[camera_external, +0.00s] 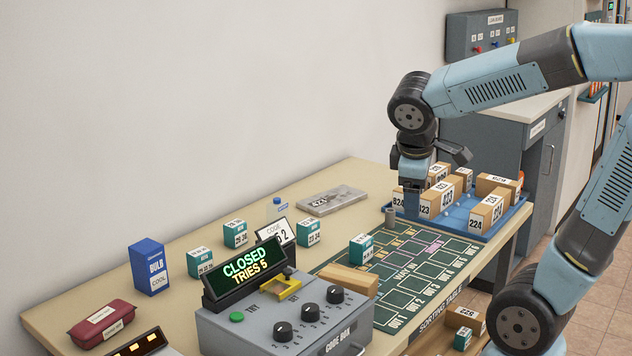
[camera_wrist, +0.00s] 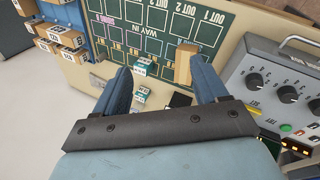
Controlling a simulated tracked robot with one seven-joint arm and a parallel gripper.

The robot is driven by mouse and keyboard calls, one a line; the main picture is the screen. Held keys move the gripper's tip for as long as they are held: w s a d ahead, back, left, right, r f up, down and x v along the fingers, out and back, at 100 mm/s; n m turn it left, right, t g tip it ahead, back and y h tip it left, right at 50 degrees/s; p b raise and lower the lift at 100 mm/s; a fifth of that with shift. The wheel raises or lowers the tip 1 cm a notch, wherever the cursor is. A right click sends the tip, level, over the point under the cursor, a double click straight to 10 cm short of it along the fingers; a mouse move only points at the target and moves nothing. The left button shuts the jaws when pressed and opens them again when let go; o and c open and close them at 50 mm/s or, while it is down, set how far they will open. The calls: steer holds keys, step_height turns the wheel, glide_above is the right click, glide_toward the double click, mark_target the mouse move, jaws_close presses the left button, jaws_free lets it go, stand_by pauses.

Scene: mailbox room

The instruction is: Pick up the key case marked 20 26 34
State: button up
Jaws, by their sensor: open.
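Several teal key cases with white number labels stand on the table: one at the far left (camera_external: 200,264), one behind it (camera_external: 235,236), one beside the code card (camera_external: 308,235), and one at the green mat's edge (camera_external: 361,249). Their small numbers are not clear enough for me to tell which is 20 26 34. My gripper (camera_external: 411,205) is high at the blue tray's left end in the outside view, apart from the cases. In the wrist view my gripper (camera_wrist: 160,66) is open and empty, with small teal-and-white cases (camera_wrist: 142,66) seen far below between its fingers.
The grey code box (camera_external: 285,325) with its "CLOSED TRIES 5" display (camera_external: 245,270) stands at the front. A blue tray (camera_external: 470,229) of numbered cartons is at the right. A wooden block (camera_external: 349,280) lies on the green mat (camera_external: 405,295). A blue bulb box (camera_external: 148,267) stands left.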

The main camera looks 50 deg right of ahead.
steer(key=w+d+f+n+g+h, duration=0.3)
steer(key=w+d+f+n+h, duration=0.35)
steer(key=w, duration=0.35)
steer(key=n+t+h, duration=0.2)
steer(key=n+h, duration=0.1)
steer(key=n, duration=0.5)
glide_above(358, 240)
steer(key=a, duration=0.2)
step_height(358, 240, down, 8)
steer(key=shift+s+f, duration=0.15)
steer(key=shift+f, duration=2.35)
step_height(358, 240, down, 2)
steer(key=shift+f, duration=0.1)
steer(key=shift+x, duration=1.45)
steer(key=shift+r, duration=0.2)
steer(key=shift+c, duration=0.4)
steer(key=c, duration=1)
